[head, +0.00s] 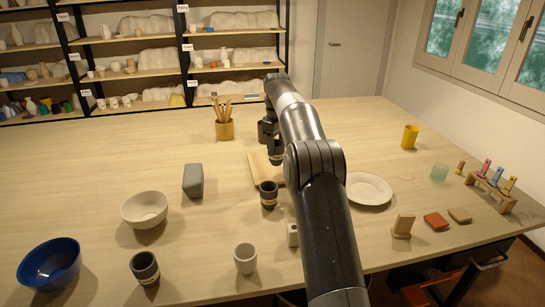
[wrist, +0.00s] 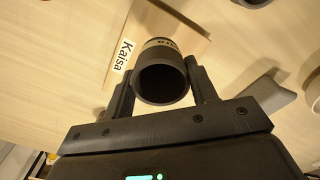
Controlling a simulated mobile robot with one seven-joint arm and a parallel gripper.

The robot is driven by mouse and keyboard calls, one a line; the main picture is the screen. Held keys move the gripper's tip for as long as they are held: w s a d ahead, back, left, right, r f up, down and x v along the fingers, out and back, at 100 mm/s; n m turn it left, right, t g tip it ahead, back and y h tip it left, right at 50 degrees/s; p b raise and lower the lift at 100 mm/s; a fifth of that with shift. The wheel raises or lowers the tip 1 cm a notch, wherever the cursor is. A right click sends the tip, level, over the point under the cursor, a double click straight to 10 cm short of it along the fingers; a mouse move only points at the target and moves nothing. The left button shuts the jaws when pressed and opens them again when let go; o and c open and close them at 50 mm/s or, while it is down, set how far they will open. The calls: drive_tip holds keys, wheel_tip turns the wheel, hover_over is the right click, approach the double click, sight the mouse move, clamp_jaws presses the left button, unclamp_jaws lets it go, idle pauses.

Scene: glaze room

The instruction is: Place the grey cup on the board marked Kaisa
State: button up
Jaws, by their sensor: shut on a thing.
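My gripper (wrist: 160,85) is shut on a dark grey cup (wrist: 160,84), with one finger on each side. The wooden board has a white label reading Kaisa (wrist: 122,56) and lies beside and partly behind the cup in the wrist view. In the head view the board (head: 256,170) is partly covered by my arm. The cup's height over the board is hard to tell.
Two similar dark banded cups stand nearer, one (head: 269,196) close to the board, one (head: 145,268) at front left. A pale cup (head: 245,260), a grey block (head: 193,181), a white bowl (head: 145,209), a brush pot (head: 224,130) and a plate (head: 369,189) stand around.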

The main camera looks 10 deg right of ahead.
drive_tip(key=shift+w+a+f, duration=0.4)
drive_tip(key=shift+a+f, duration=0.05)
drive_tip(key=shift+a, duration=0.15)
drive_tip(key=shift+f, duration=1.95)
drive_tip(key=o, duration=1)
drive_tip(key=shift+f, duration=0.15)
drive_tip(key=shift+o, duration=0.2)
